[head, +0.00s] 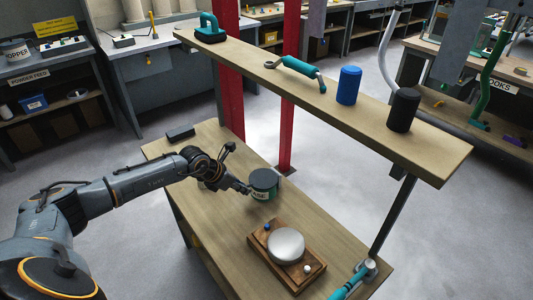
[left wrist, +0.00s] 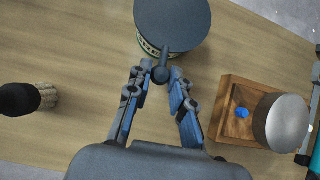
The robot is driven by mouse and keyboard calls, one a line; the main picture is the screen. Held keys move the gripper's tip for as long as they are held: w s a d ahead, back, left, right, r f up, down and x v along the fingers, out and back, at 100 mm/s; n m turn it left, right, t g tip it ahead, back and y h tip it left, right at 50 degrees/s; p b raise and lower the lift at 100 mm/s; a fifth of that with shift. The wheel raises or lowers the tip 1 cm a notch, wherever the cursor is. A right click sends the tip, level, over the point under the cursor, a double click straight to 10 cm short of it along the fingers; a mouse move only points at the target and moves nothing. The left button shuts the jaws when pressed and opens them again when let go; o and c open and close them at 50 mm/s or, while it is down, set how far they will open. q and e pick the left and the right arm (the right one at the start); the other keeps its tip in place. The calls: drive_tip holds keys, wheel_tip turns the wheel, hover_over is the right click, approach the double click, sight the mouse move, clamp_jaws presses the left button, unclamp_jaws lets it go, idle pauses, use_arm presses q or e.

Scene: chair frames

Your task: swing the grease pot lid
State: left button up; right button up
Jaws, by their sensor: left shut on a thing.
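The grease pot (head: 264,193) stands on the wooden bench. It is a dark green pot with a pale label that I can read only in part. Its flat dark lid (head: 264,178) is on top and also shows at the top of the left wrist view (left wrist: 172,25). A short handle (left wrist: 163,73) with a round knob sticks out from the lid's edge. My left gripper (left wrist: 162,80) is shut on this handle, with a finger on each side of the knob. In the head view my left gripper (head: 246,188) reaches the pot from the left. My right gripper is not in view.
A wooden block (head: 265,256) with a silver dome (head: 286,244) stands nearer on the bench. A teal tool (head: 352,282) lies at the near right. A raised shelf (head: 330,105) with tools and two cylinders crosses above. A dark brush (left wrist: 25,98) lies left in the wrist view.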

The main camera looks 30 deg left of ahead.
use_arm(q)
drive_tip(key=shift+w+r, duration=0.15)
drive_tip(key=shift+r, duration=0.45)
drive_tip(key=shift+w+d+r+p, duration=0.1)
drive_tip(key=shift+w+r+p, duration=0.05)
drive_tip(key=shift+r+p, duration=0.4)
drive_tip(key=shift+w+r+p, duration=0.1)
drive_tip(key=shift+r+p, duration=0.2)
drive_tip(key=shift+r, duration=0.55)
drive_tip(key=shift+w, duration=0.1)
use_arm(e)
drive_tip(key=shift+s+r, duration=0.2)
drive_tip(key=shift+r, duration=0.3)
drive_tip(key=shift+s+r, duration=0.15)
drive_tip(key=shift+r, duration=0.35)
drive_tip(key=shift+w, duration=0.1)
use_arm(q)
drive_tip(key=shift+r, duration=0.1)
